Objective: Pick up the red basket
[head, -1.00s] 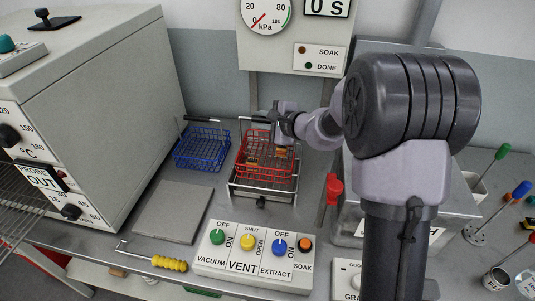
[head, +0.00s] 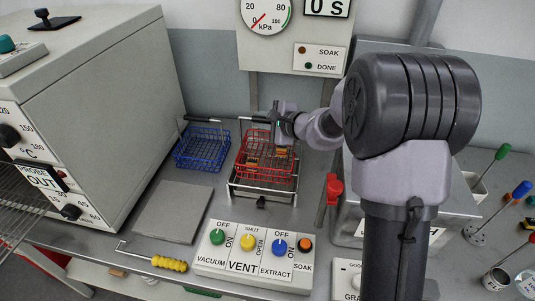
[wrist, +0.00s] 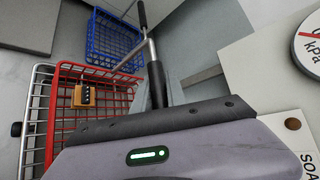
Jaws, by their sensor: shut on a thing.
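The red wire basket (head: 262,160) is over a metal rack (head: 263,196) near the back wall. It holds small orange-and-black parts (head: 252,162), one of which shows in the wrist view (wrist: 84,96). My gripper (head: 274,120) is at the top of the basket's raised handle and is shut on it. Its fingertips are partly hidden in the head view. The basket's red rim (wrist: 100,68) also shows in the wrist view, below and left of the handle. I cannot tell whether its bottom is clear of the rack.
A blue wire basket (head: 202,148) stands close to the left. A grey oven (head: 90,110) is further left, and a flat grey plate (head: 172,212) lies in front of it. A control box with knobs (head: 255,258) is at the front. A red-handled valve (head: 333,190) is to the right.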

